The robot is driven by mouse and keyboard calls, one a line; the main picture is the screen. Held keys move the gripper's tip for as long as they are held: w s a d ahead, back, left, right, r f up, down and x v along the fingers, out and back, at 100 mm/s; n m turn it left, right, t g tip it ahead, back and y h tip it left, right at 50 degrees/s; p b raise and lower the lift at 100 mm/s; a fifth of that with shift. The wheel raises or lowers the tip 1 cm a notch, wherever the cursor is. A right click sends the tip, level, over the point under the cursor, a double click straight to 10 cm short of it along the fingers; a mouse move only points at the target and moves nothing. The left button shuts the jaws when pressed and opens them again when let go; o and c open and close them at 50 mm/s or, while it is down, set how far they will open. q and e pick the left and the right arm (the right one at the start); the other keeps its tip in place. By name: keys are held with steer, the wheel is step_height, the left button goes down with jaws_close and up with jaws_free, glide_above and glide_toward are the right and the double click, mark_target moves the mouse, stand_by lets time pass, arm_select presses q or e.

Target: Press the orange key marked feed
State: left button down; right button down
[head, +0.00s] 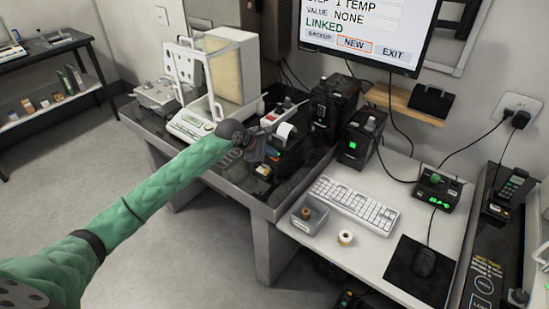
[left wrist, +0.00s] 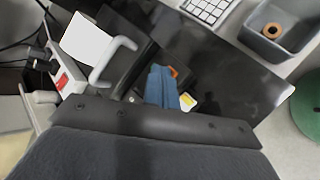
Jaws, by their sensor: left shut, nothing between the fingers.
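The orange key (left wrist: 174,71) shows in the left wrist view, partly hidden behind the blue fingers of my left gripper (left wrist: 160,86). Its marking cannot be read. My left gripper is shut and empty, over the printer's key area. I cannot tell whether the fingertips touch a key. My right gripper is not in view.
A balance (head: 192,124) with a clear draft shield stands left of the printer on the dark table. Black devices (head: 333,105) stand to the right.

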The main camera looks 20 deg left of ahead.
mark_target(272, 159)
arm_select(q)
steer(key=shift+r, duration=0.75)
steer(key=shift+r, duration=0.1)
steer(key=shift+r+p, duration=0.3)
steer(key=shift+r, duration=2.15)
